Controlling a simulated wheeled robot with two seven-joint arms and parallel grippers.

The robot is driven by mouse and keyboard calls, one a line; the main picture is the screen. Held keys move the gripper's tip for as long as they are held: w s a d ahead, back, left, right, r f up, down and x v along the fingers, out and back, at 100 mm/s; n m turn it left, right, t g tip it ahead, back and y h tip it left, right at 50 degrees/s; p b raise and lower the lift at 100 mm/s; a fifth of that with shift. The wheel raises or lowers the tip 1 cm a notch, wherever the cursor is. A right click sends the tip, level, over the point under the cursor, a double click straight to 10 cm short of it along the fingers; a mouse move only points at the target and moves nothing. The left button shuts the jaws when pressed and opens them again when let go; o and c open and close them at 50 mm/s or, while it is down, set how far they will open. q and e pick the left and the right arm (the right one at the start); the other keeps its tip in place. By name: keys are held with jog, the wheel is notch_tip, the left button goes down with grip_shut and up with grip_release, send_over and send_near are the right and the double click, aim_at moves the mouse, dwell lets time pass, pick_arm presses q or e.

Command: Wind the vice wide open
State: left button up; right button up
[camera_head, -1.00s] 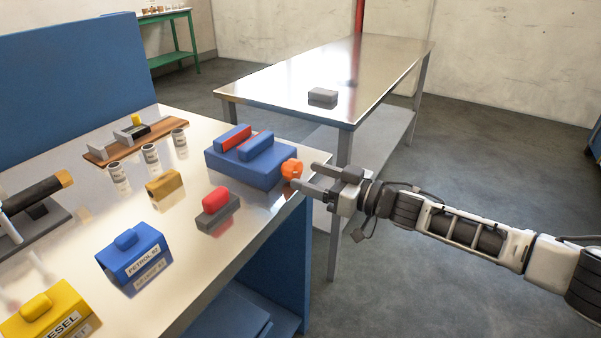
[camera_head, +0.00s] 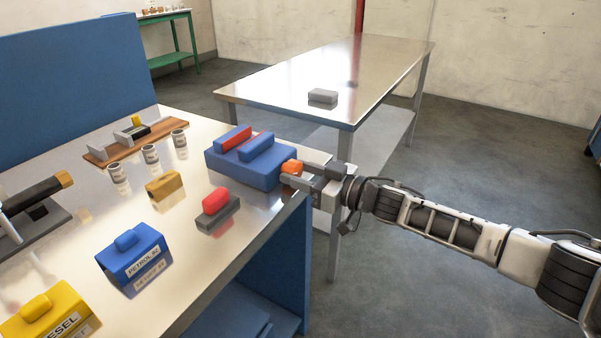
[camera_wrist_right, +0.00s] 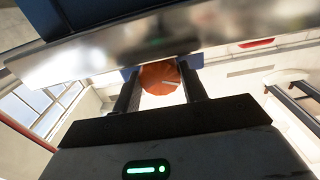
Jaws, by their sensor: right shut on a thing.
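The vice (camera_head: 232,168) is a blue block with two blue jaws and red facings, at the right end of the metal-topped bench. Its jaws stand a small gap apart. An orange knob (camera_head: 292,167) sits on its right side. My right gripper (camera_head: 290,172) is shut on the orange knob, one finger on each side. In the right wrist view the knob (camera_wrist_right: 159,78) shows between the two dark fingers, which hide its edges. My left gripper is in neither view.
Behind is a second metal table (camera_head: 270,92) with a grey block (camera_head: 322,96). Floor at right is clear.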

jog(key=n, duration=0.3)
jog(key=o, duration=1)
jog(key=shift+c, duration=0.2)
jog(key=shift+d, duration=0.1)
jog(key=v, duration=1.6)
